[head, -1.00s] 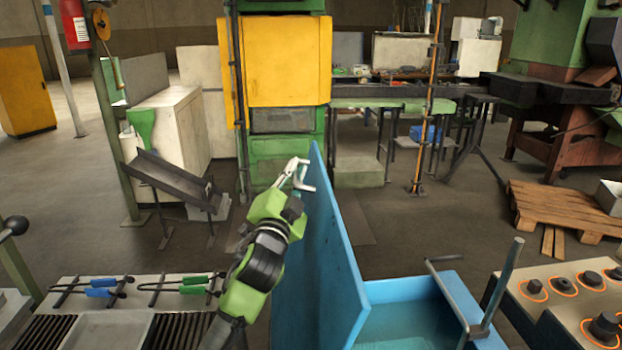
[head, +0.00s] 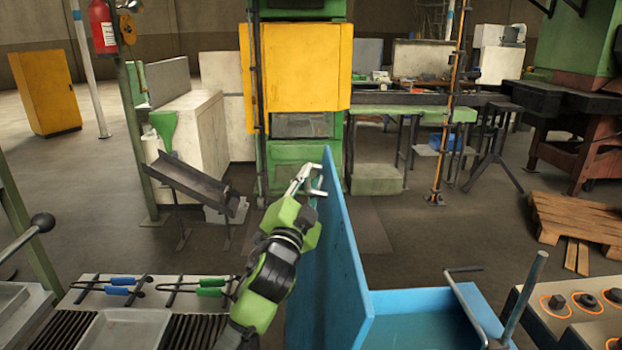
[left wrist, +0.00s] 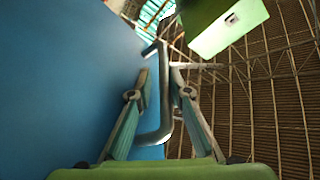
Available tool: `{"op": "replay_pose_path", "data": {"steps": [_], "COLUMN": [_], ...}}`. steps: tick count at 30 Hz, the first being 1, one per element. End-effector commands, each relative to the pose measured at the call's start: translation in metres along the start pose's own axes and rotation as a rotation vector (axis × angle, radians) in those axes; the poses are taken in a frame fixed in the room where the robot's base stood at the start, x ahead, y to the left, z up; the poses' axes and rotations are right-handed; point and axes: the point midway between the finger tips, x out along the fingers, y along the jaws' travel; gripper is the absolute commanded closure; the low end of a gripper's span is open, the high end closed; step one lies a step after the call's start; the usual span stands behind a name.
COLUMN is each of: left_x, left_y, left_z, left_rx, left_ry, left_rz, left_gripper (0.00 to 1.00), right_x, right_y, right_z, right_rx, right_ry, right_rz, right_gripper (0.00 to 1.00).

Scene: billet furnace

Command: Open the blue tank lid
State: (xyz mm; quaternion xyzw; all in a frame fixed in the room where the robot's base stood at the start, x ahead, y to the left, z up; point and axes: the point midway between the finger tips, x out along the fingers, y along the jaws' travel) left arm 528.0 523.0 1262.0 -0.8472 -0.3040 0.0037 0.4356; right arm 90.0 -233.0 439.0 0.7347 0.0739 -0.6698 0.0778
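The blue tank lid (head: 335,250) stands raised, about upright, at the left side of the blue tank (head: 415,300), whose top is uncovered. My left gripper (head: 313,182) is at the lid's left face, close to its upper far edge. In the left wrist view, the lid (left wrist: 55,80) fills the left side. The grey bent handle (left wrist: 166,115) runs between the two fingers of my left gripper (left wrist: 162,73), which lean inward and look closed around it. Contact at the far fingertip is hard to make out. My right gripper does not show.
A grey bench (head: 125,330) with blue- and green-handled tongs (head: 112,286) stands at front left. A control panel (head: 570,305) with knobs is at the right. A yellow-doored green machine (head: 300,68) stands behind the lid. Floor left of the lid is partly clear.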

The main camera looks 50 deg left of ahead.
Motion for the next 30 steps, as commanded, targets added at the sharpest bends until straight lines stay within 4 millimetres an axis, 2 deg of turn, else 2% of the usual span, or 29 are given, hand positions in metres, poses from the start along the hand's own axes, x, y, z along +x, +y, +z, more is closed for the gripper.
{"op": "replay_pose_path", "data": {"steps": [9, 15, 21, 30], "left_x": [-0.065, -0.097, -0.111, -0.113], "left_y": [0.003, 0.002, 0.002, 0.001], "left_z": [0.002, 0.002, 0.002, 0.001], "left_rx": [-0.004, -0.004, -0.002, -0.002], "left_ry": [-0.006, -0.007, -0.005, -0.003], "left_rz": [0.008, 0.007, 0.005, 0.004], "left_gripper": [0.84, 0.84, 0.84, 0.84], "right_x": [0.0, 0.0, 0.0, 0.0], "right_y": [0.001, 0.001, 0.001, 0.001], "right_z": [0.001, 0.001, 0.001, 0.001], "right_rx": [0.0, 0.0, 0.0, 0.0], "right_ry": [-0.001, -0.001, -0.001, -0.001], "right_rz": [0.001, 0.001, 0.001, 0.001], "right_gripper": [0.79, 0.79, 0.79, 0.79]}}
